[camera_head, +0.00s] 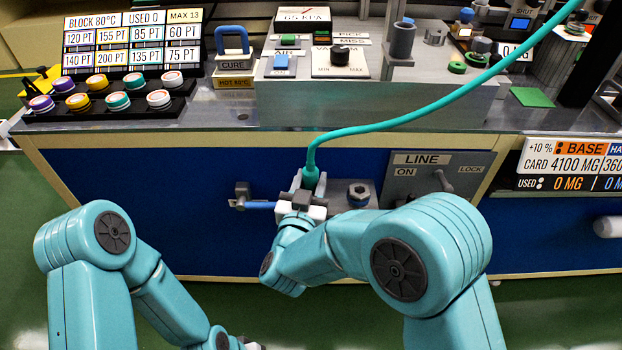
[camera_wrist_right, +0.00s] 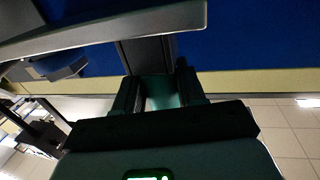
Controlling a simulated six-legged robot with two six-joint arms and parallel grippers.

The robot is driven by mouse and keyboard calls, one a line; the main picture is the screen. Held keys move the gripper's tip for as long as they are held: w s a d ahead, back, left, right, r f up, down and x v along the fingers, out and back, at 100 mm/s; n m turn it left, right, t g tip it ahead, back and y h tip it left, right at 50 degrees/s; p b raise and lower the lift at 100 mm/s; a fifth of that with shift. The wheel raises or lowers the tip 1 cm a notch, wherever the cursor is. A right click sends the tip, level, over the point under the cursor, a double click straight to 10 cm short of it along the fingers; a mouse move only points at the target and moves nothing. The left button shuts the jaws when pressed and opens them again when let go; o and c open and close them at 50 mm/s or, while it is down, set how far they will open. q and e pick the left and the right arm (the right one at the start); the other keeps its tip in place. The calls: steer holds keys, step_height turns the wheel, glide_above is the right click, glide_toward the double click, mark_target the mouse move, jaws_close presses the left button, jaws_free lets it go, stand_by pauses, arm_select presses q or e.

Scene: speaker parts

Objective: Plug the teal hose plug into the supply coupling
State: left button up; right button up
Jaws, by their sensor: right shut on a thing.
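The teal hose plug (camera_head: 311,176) hangs on the end of a teal hose (camera_head: 400,118) at the front of the blue cabinet. My right gripper (camera_head: 304,196) is shut on the plug, which points downward. In the right wrist view, a dark teal body (camera_wrist_right: 162,92) sits between the two fingers (camera_wrist_right: 158,96). I cannot tell whether the plug touches anything below. My left gripper (camera_head: 246,345) is at the bottom edge, mostly cut off.
A grey LINE panel (camera_head: 440,172) with a lever is right of the fitting. A blue-handled part (camera_head: 258,204) is left of my right gripper. The bench edge (camera_head: 200,132) and control box (camera_head: 375,105) stand above. The blue front at left (camera_head: 130,175) is clear.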

step_height(320, 180, up, 20)
steer(key=p, duration=0.5)
steer(key=shift+r+p, duration=2.65)
steer(key=shift+r, duration=0.05)
steer(key=shift+w+d, duration=0.1)
